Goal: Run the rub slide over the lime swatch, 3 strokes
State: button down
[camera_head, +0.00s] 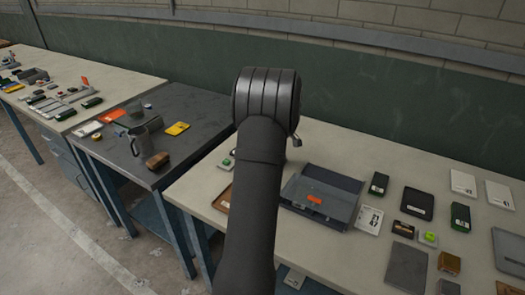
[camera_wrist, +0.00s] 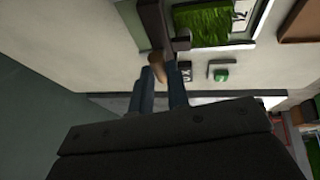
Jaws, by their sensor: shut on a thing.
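In the wrist view, my gripper (camera_wrist: 161,76) shows two dark fingers closed on a brown piece (camera_wrist: 157,62), which seems to be the rub slide. A dark brown part (camera_wrist: 154,25) rises beyond it, and I cannot tell whether it is one piece with it. In the head view, my arm hides the gripper, the slide and that patch.
A grey tray (camera_head: 345,186) with an orange label stands right of my arm. Cards, dark boxes and a small lime block (camera_head: 428,237) crowd the right of the pale table. A darker table (camera_head: 190,145) at left holds a jug (camera_head: 138,141) and a brown block (camera_head: 158,160).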

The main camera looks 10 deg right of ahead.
jog(key=shift+w+d+r, duration=0.15)
jog(key=shift+w+d, duration=1.25)
jog(key=c, duration=1.4)
grip_release()
jog(key=shift+w+d, duration=0.1)
jog(key=shift+c, duration=0.2)
jog(key=shift+o, duration=0.3)
jog(key=v, duration=1.7)
jog(key=shift+s, duration=0.25)
jog(key=shift+r, duration=0.1)
